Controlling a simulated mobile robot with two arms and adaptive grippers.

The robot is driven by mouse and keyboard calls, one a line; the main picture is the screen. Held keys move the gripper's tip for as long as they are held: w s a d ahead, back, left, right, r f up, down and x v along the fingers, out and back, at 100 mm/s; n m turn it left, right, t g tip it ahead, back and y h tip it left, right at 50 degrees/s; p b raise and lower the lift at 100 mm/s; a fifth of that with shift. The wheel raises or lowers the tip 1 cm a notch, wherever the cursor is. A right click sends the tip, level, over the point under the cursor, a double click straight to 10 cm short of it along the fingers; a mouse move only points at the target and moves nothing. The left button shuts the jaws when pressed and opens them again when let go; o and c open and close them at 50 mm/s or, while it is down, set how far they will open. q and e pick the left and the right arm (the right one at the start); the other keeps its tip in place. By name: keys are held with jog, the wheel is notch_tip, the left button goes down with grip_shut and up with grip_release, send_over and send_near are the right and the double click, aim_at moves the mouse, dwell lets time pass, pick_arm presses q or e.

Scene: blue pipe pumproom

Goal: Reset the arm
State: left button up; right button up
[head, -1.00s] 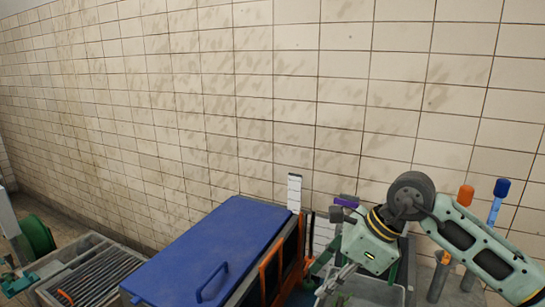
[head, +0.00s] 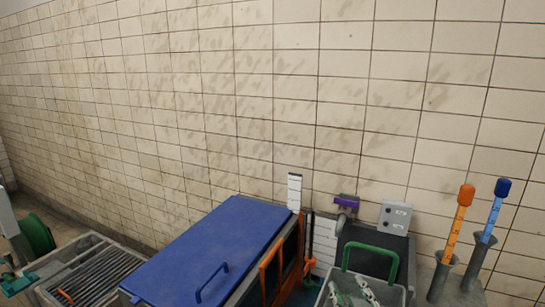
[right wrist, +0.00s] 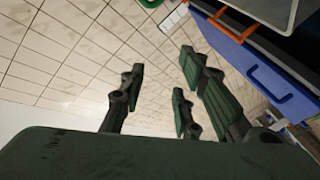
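My right gripper (right wrist: 165,76) shows in the right wrist view with its dark green fingers spread apart. Nothing is between them; tiled wall shows through the gap. In the head view I cannot make out my right arm or gripper clearly. My left gripper is in neither view.
A blue-lidded box (head: 205,250) stands at the bottom middle. Right of it is a grey bin (head: 398,294) with a green handle (head: 372,247) and pale items inside. Orange (head: 460,215) and blue (head: 494,212) tools stand in holders at right. A slatted tray (head: 90,275) is at left.

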jog(key=s+d+f+m+g, duration=0.1)
jog(key=s+f+g, duration=0.1)
jog(key=f, duration=0.3)
jog(key=s+d+f+m+g+h, duration=0.1)
jog(key=s+f+m+g, duration=0.1)
jog(key=s+f, duration=0.3)
jog(key=s+d+f+m+g, duration=0.1)
jog(key=s+d+f+g, duration=0.1)
jog(key=s+f+g, duration=0.1)
jog(key=shift+s+f+m, duration=0.3)
jog(key=shift+s+f, duration=0.4)
jog(key=shift+f, duration=0.35)
jog(key=s+f+m+g, duration=0.2)
jog(key=s+f+g, duration=0.45)
jog(key=s, duration=0.85)
jog(key=s+f+g+b, duration=0.1)
jog(key=s+f+b, duration=0.15)
jog(key=f, duration=2.85)
jog(key=s+d+f+g, duration=0.1)
jog(key=s+d+f, duration=0.1)
jog(key=s+f, duration=1.4)
jog(key=shift+s+d+b, duration=0.35)
jog(key=shift+s+b, duration=0.05)
jog(key=shift+b, duration=0.05)
